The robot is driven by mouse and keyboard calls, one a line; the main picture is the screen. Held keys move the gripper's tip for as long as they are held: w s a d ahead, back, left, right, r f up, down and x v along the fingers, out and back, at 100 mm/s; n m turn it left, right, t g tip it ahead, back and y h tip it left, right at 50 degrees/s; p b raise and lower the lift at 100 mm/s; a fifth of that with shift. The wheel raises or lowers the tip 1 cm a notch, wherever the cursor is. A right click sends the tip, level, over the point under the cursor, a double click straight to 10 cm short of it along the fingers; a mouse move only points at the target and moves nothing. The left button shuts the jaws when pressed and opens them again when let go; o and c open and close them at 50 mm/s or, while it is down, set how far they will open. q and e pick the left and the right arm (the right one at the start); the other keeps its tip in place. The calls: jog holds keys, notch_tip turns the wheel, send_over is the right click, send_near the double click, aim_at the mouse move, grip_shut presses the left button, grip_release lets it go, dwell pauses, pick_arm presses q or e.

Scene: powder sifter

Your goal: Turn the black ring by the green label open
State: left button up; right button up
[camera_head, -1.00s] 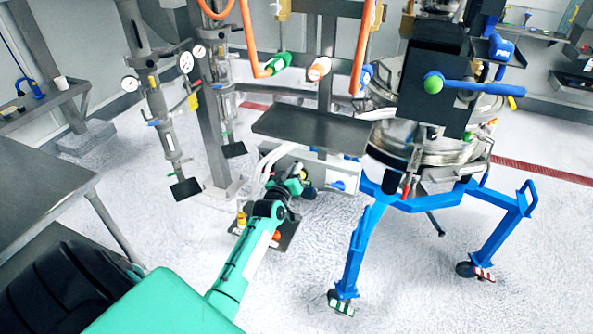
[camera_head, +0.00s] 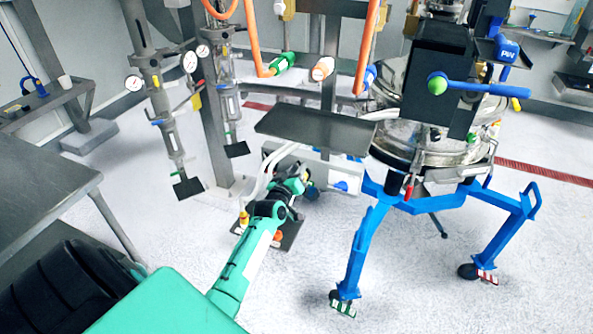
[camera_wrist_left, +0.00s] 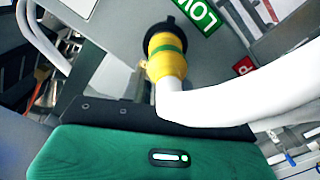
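In the left wrist view a yellow fitting with a green band (camera_wrist_left: 167,57) joins a white hose to a grey panel. A black ring (camera_wrist_left: 157,33) sits around the fitting's panel end, partly hidden by it. A green label (camera_wrist_left: 197,14) with white letters is beside the ring, partly cut off. My left gripper (camera_head: 305,188) is at the white-fronted box under the grey shelf, small and partly hidden by my arm. Its green and black body fills the bottom of the wrist view, close below the fitting. Its fingertips cannot be made out. My right gripper is not in view.
White hoses (camera_head: 268,170) run beside my left wrist. The grey shelf (camera_head: 315,130) lies above it. Blue legs (camera_head: 357,250) of the steel sifter (camera_head: 425,145) stand to the right. A red label (camera_wrist_left: 244,66) is on the panel. Open floor lies in front.

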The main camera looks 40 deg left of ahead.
pick_arm(q)
jog(key=b+v, duration=0.2)
jog(key=v, duration=1.2)
jog(key=shift+w+f, duration=0.1)
jog(key=s+d+f+m+g+h, duration=0.1)
jog(key=s+d+f+m+g, duration=0.2)
jog(key=f, duration=0.9)
jog(key=s+d+f+g+h, duration=0.2)
jog(key=s+d+f, duration=0.2)
jog(key=f, duration=0.8)
jog(key=s+d+f+m+g+h, duration=0.1)
jog(key=s+d+f+m+g, duration=0.2)
jog(key=f, duration=0.9)
jog(key=s+d+f+m+g, duration=0.1)
jog(key=s+d+f+g, duration=0.15)
jog(key=s+f, duration=0.45)
jog(key=s+d+f+m+g, duration=0.1)
jog(key=s+d+f, duration=0.2)
jog(key=s+f, duration=0.35)
jog(key=s+f+m+g, duration=0.1)
jog(key=s+f, duration=0.3)
jog(key=s, duration=0.7)
jog(key=s+f+m+g, duration=0.2)
jog(key=s+f+g, duration=0.2)
jog(key=s, duration=0.8)
jog(key=shift+s+d+f, duration=0.25)
jog(key=shift+s+d, duration=0.05)
jog(key=shift+d, duration=0.2)
